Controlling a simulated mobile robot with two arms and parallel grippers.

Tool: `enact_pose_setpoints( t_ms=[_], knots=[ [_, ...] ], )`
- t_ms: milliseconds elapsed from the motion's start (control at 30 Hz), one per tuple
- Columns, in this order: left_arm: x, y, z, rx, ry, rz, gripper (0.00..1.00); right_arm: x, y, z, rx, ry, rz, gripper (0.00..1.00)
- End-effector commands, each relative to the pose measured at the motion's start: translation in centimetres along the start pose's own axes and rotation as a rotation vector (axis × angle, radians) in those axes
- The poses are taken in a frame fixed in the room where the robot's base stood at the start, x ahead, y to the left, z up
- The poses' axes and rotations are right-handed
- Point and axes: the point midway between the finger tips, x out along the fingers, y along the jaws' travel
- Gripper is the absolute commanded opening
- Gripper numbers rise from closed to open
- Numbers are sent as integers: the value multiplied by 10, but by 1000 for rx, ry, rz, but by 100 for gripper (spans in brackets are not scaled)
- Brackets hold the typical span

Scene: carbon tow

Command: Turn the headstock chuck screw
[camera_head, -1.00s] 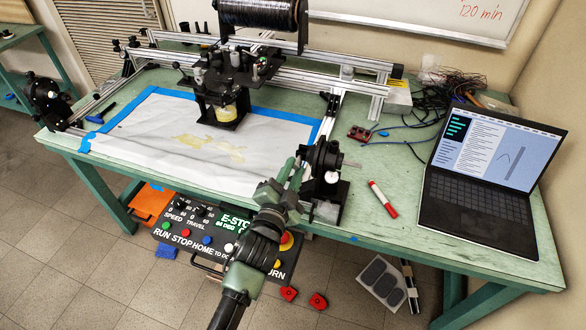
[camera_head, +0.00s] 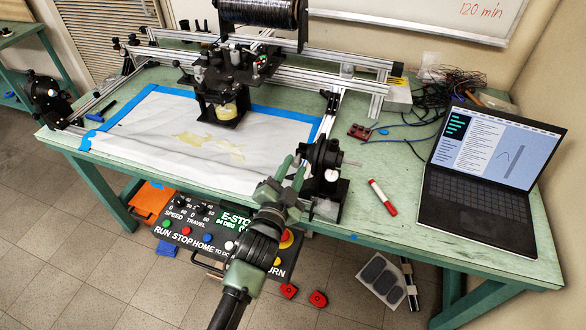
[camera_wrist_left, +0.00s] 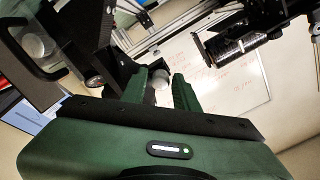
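A black chuck unit (camera_head: 326,158) stands at the right front end of the rail frame, with a metal rod sticking out to its right and a white round knob low on its front. A second black unit (camera_head: 47,103) stands at the far left end. I cannot tell which is the headstock, and no chuck screw can be made out. My left gripper (camera_head: 293,172) is just left of the right unit, fingers pointing up and apart. In the left wrist view the open fingers (camera_wrist_left: 161,90) have a pale round part showing between them; whether they touch it is unclear. My right gripper is not in view.
A control box (camera_head: 225,230) hangs below the table's front edge, under my left arm. A red marker (camera_head: 383,197) and a laptop (camera_head: 490,165) lie to the right. A white sheet (camera_head: 165,140) edged with blue tape covers the table's left part.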

Motion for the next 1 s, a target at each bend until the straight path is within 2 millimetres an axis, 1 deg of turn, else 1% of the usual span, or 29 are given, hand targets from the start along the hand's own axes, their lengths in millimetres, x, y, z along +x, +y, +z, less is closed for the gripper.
enact_pose_setpoints(
  t_ms=[133,233,500,633,800,1000],
  knots=[
    [-1,0,0,1,1,-1,30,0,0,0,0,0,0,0],
    [-8,0,0,1,1,-1,30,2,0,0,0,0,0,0],
    [-54,1,2,1,0,0,30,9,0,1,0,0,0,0],
    [-70,1,1,1,0,0,30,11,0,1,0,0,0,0],
    [-78,0,0,1,0,0,30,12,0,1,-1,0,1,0],
    [-78,0,0,1,0,0,30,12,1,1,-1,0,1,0]
  ],
)
